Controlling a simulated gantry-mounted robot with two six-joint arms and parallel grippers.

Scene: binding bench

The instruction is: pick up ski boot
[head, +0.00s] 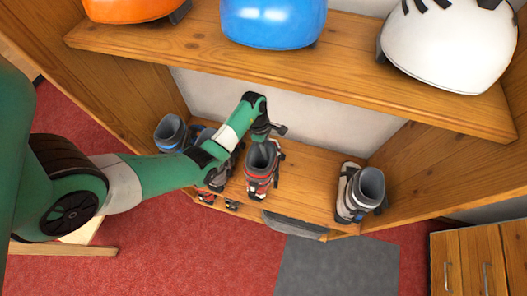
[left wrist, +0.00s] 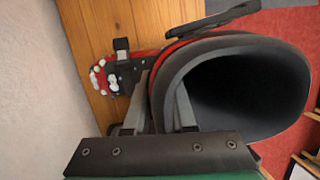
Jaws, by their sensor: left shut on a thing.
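A red and dark ski boot (head: 261,170) with a grey liner stands upright on the lower wooden shelf in the head view. My left gripper (head: 264,134) is at the top of its cuff. In the left wrist view the boot's dark cuff and opening (left wrist: 240,85) fill the right side. There my left gripper (left wrist: 160,105) is shut on the cuff wall, one finger inside the opening and the other outside. Part of the boot's red and white lower shell shows to the left. My right gripper is not in view.
More boots stand on the lower shelf: a blue-grey one (head: 170,132) at left, one partly behind my arm, and a white and grey one (head: 358,192) at right. The upper shelf (head: 200,45) holds orange (head: 130,8), blue (head: 272,20) and white (head: 448,45) helmets above my gripper.

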